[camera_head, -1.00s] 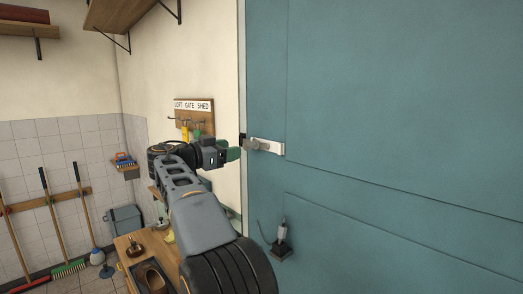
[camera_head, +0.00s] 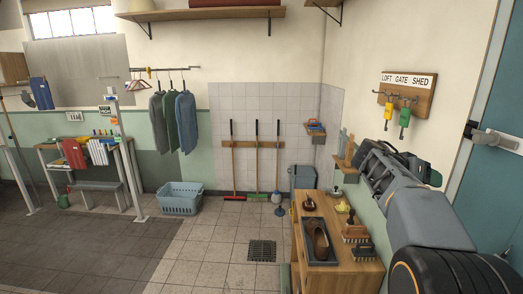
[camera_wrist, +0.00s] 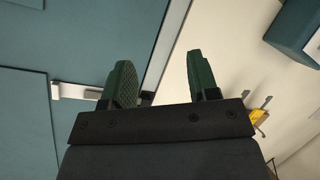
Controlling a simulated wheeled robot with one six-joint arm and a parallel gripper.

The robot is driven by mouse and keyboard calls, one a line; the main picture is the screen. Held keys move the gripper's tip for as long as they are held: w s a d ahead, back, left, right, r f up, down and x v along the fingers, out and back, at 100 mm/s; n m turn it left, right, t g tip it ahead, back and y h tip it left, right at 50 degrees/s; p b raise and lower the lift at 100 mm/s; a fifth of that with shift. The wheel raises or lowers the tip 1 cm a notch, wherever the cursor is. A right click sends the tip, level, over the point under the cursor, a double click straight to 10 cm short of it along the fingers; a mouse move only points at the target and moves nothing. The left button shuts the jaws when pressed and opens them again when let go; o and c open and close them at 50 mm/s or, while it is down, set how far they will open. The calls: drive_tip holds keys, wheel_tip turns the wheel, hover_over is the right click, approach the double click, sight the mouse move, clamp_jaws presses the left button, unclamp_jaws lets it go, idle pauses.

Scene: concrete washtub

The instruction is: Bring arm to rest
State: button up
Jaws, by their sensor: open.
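My arm reaches up from the lower right corner of the head view. My gripper (camera_head: 434,178) is beside the right wall, below the key board (camera_head: 407,92), and only part of it shows there. In the wrist view my gripper (camera_wrist: 160,76) has two green fingers spread apart with nothing between them. The teal door (camera_head: 509,195) is at the right edge, and its metal handle (camera_head: 495,140) is to the right of my gripper. The handle also shows at the left in the wrist view (camera_wrist: 75,91), apart from the fingers.
Keys with a green tag (camera_head: 405,117) and a yellow tag (camera_head: 388,110) hang on the board. A wooden bench (camera_head: 345,275) with brushes and a tray stands beside my arm. A blue basket (camera_head: 180,198) stands on the floor. Open tiled floor lies to the left.

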drive_tip(key=s+a+f+n+t+y, duration=0.1)
drive_tip(key=s+a+f+n+y, duration=0.3)
drive_tip(key=a+f, duration=0.3)
drive_tip(key=s+a+f+n+t+y, duration=0.1)
drive_tip(key=s+a+f+n+y, duration=0.3)
drive_tip(key=a+f, duration=0.3)
drive_tip(key=s+a+f+n+t+y, duration=0.1)
drive_tip(key=s+a+f+y, duration=0.4)
drive_tip(key=s+a, duration=0.6)
drive_tip(key=shift+s+a+n+t, duration=0.3)
drive_tip(key=shift+a+n, duration=0.4)
drive_tip(key=shift+n, duration=0.2)
drive_tip(key=shift+w+f, duration=0.1)
drive_tip(key=shift+c, duration=0.5)
